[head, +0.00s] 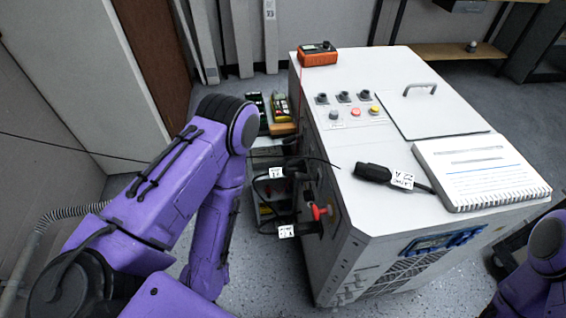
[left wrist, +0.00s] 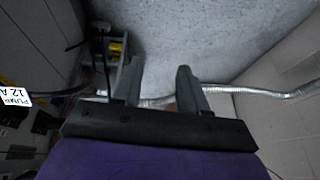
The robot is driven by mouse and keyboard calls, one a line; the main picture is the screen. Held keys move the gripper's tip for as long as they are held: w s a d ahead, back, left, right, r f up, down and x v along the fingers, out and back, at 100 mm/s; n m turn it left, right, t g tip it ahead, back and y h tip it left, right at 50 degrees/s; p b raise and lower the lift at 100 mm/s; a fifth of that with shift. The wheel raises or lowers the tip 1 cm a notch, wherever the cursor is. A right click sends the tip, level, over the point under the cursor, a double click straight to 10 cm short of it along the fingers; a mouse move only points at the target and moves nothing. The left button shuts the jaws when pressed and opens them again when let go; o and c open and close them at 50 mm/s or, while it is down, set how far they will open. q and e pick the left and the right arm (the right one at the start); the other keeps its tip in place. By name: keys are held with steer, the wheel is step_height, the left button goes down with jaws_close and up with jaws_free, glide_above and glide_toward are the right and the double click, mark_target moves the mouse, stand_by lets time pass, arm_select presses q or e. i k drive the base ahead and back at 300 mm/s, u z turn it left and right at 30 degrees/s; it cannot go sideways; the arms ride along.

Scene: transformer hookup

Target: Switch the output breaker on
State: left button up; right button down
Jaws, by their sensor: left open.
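The white transformer cabinet (head: 345,130) stands right of my left arm. Its top has a sloped panel with several black knobs (head: 343,97) and a red button (head: 355,111). On its left side is a red handle (head: 320,212) beside black cable plugs. I cannot tell which part is the output breaker or how it is set. In the left wrist view my left gripper (left wrist: 155,82) is open and empty, its fingers apart over the grey floor. The head view does not clearly show its fingertips. My right gripper is out of view; only a purple arm part shows at the lower right.
An orange meter (head: 318,54), a tagged black connector (head: 373,172) and a spiral notebook (head: 480,170) lie on the cabinet. A cart (head: 285,128) with tools stands behind my left arm. A tag reading "PUMP 12 A" (left wrist: 15,97) and a silvery hose (left wrist: 240,90) show near the gripper.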

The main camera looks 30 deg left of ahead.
mark_target(292, 163)
steer(key=u, duration=0.05)
steer(key=k, duration=0.65)
steer(key=z, duration=0.5)
